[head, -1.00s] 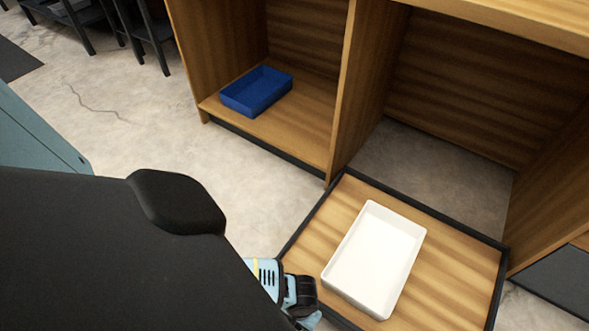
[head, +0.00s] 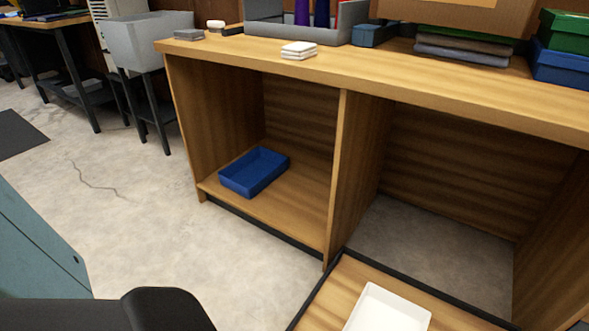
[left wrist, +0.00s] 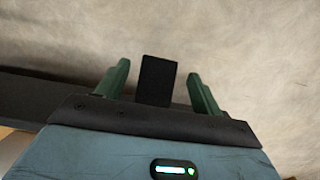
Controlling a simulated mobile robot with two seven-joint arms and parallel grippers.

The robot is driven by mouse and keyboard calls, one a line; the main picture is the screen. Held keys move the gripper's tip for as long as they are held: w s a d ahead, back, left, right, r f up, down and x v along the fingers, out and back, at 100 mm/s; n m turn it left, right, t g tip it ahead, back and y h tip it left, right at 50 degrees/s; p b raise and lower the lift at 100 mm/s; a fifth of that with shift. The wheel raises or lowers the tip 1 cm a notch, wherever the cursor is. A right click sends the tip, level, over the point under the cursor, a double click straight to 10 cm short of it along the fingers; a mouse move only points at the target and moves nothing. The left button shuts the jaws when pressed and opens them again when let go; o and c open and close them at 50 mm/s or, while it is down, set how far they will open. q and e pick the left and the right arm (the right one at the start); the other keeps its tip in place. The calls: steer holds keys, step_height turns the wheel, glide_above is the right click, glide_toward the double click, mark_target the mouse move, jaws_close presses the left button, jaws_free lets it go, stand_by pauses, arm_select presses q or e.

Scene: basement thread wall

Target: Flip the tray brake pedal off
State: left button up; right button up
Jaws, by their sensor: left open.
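The low wooden tray (head: 338,293) with a black edge is at the bottom of the head view, pulled out in front of the right bay. In the left wrist view, my left gripper (left wrist: 159,68) is open, with its two green fingers apart. A small black block (left wrist: 157,82), possibly the brake pedal, shows between the fingers, with gaps on both sides. I cannot tell whether it is flipped on or off. The head view shows part of my left arm at the bottom left, but not its gripper. My right gripper is not in view.
A white bin (head: 388,312) sits on the tray. A blue bin (head: 253,172) lies in the left bay of the wooden bench (head: 400,88). The bench top holds boxes and folded cloths. Bare concrete floor (head: 130,190) lies to the left.

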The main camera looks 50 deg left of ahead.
arm_select(q)
steer(key=r+p, duration=0.2)
steer(key=r, duration=0.3)
steer(key=shift+w+a+r+p, duration=0.1)
steer(key=shift+w+r+p, duration=0.15)
steer(key=shift+w+p, duration=0.15)
steer(key=shift+r+p, duration=0.3)
steer(key=shift+r, duration=0.25)
